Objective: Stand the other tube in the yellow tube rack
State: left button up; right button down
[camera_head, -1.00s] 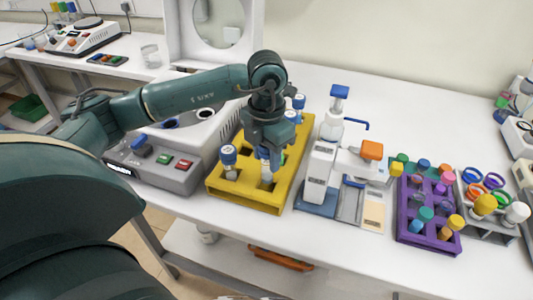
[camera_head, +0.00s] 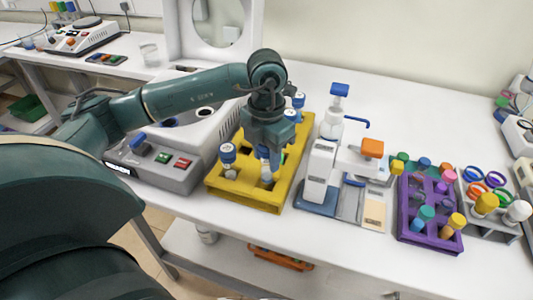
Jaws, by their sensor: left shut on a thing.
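The yellow tube rack (camera_head: 246,194) stands on the white bench in the middle of the view. A blue-capped tube (camera_head: 228,158) stands in its front left part. Other blue-capped tubes (camera_head: 298,101) show at its back right. My left gripper (camera_head: 267,160) points down over the front middle of the rack. It is shut on a tube (camera_head: 267,175) whose lower part is at a rack opening. The gripper hides much of this tube, and I cannot tell how deep it sits. My right gripper is not in view.
A grey machine (camera_head: 170,160) with coloured switches stands close left of the rack. A white dispenser device with a blue top (camera_head: 320,165) stands close on the right. A purple rack (camera_head: 425,240) with coloured tubes is further right. The bench's front edge is near the yellow rack.

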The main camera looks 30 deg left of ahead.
aim_at(266, 171)
pick_arm(q)
jog(key=shift+f, duration=0.15)
dwell(0.3)
jog(key=shift+f+b, duration=0.55)
jog(key=shift+b, duration=0.05)
jog(key=shift+f+b, duration=0.55)
jog(key=shift+f, duration=0.1)
jog(key=shift+f+b, duration=1.1)
jog(key=shift+f, duration=0.1)
dwell(0.4)
jog(key=o, duration=1.1)
